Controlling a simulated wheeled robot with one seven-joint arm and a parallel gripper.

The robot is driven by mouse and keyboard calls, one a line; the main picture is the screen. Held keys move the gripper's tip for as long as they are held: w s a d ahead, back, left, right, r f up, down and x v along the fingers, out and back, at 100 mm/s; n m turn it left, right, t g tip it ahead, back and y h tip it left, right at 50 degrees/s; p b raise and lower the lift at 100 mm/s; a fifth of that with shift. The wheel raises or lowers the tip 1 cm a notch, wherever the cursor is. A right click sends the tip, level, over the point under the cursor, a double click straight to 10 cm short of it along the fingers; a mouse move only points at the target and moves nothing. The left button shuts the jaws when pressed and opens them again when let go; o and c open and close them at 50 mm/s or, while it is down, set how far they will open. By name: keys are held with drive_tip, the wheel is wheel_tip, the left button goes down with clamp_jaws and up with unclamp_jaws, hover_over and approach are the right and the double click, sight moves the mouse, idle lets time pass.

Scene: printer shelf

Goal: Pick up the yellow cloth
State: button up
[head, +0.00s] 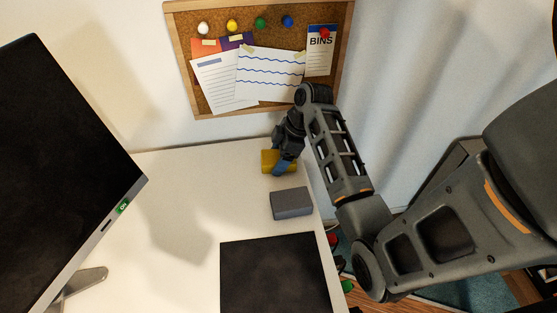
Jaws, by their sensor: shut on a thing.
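The yellow cloth (267,161) is at the back right of the white desk, near the wall below the cork board. My gripper (281,166) reaches down over it from the right and is shut on it. The cloth shows on both sides of the blue fingers, and its middle is hidden behind them. I cannot tell whether the cloth touches the desk or is slightly above it.
A grey block (291,203) lies just in front of the cloth, and a black mat (275,272) lies nearer. A monitor (62,170) stands at the left. The cork board (208,103) hangs behind. The desk's middle (150,215) is clear.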

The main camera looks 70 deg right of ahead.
sight(275, 156)
drive_tip(key=shift+c, duration=0.6)
drive_tip(key=shift+r, duration=0.1)
drive_tip(key=shift+r, duration=0.35)
drive_tip(key=v, duration=0.4)
drive_tip(key=shift+w+r, duration=0.1)
drive_tip(key=shift+w, duration=0.3)
drive_tip(key=s+d+r+p, duration=0.5)
drive_tip(key=s+d+r, duration=0.1)
drive_tip(key=s, duration=0.2)
drive_tip(key=shift+s+d+r, duration=0.2)
drive_tip(key=shift+s+d, duration=0.1)
drive_tip(key=shift+d, duration=0.05)
